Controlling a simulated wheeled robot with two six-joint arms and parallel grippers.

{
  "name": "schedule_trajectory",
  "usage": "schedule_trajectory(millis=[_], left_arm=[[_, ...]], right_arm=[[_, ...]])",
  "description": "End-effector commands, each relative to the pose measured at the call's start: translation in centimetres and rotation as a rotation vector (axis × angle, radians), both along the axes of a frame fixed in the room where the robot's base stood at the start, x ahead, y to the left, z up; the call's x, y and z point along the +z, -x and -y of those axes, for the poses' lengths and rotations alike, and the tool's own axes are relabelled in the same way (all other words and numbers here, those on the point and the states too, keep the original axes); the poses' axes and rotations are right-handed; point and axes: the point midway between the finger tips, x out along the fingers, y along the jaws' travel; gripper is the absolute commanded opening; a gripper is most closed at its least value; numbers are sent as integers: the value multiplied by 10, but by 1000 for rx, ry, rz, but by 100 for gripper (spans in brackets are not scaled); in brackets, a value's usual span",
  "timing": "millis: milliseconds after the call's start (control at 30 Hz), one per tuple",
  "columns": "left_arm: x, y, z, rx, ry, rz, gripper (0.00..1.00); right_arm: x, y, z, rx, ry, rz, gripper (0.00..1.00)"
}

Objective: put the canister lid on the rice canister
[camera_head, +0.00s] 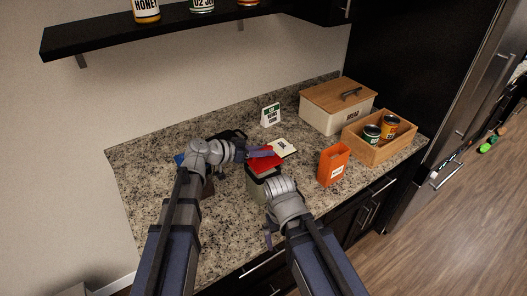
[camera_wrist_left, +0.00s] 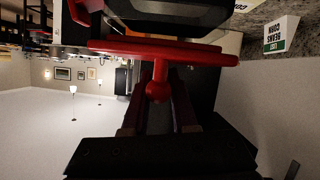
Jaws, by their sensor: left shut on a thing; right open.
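The red canister lid (camera_head: 265,164) is held by its knob in my left gripper (camera_head: 262,152). In the left wrist view the lid (camera_wrist_left: 200,56) shows edge-on, with its round knob between the fingers (camera_wrist_left: 158,105).
An orange labelled box (camera_head: 333,168) stands right of the canister. A wooden crate (camera_head: 376,154) with cans and a bread box (camera_head: 330,113) are at the right. A sign (camera_head: 270,114) stands behind. A dark object (camera_head: 233,134) is partly hidden behind my left wrist. The left counter (camera_head: 140,170) is clear.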

Motion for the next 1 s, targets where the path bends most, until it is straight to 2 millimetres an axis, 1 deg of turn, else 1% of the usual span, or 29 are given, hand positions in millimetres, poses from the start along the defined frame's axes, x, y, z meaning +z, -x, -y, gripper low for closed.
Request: schedule_trajectory(millis=[267,1000], left_arm=[[-1,0,0,0,0,0,0],[-15,0,0,0,0,0,0]], right_arm=[[-1,0,0,0,0,0,98],[-15,0,0,0,0,0,98]])
